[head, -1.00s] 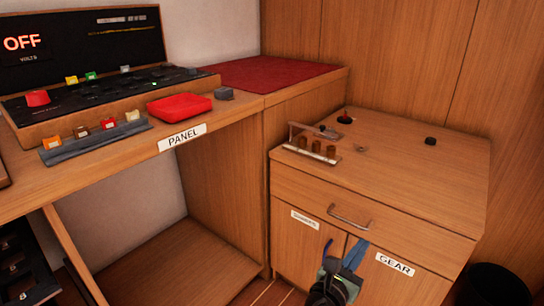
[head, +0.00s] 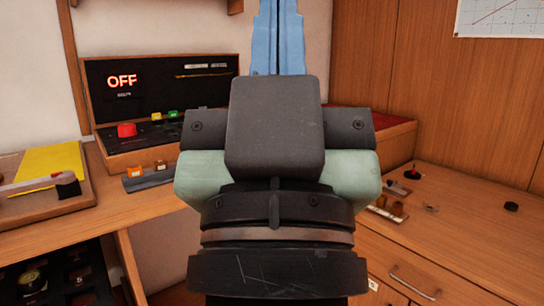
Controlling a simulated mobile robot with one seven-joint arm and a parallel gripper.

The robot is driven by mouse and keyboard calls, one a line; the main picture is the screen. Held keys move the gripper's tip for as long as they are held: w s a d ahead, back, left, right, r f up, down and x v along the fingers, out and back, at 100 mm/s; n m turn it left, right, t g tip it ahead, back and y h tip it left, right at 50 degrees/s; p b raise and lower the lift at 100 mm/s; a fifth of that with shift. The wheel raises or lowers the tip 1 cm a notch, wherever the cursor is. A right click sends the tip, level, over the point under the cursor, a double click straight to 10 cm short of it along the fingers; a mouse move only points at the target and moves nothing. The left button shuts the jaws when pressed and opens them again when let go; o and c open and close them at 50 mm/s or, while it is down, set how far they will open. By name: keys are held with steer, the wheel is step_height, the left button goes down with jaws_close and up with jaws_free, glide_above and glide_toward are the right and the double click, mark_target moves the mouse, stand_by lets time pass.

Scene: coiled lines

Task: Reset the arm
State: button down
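My gripper (head: 278,12) stands large in the middle of the head view, seen from behind, with its blue fingers pointing up. The two fingers lie side by side with only a thin dark line between them, and nothing shows held. The finger ends reach the top edge of the picture. The gripper's grey and pale green body hides the middle of the panel desk and part of the red mat (head: 398,122) behind it.
The panel box (head: 128,160) with a lit OFF sign stands behind left. A tray with a yellow sheet (head: 50,162) lies at far left. The wooden cabinet (head: 465,235) at right holds a small rack (head: 390,208) and a black knob (head: 511,206). The cabinet's right-hand top is mostly clear.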

step_height(320, 180, up, 37)
steer(key=p, duration=3.6)
steer(key=shift+s+a+p, duration=0.25)
steer(key=shift+s+p, duration=0.1)
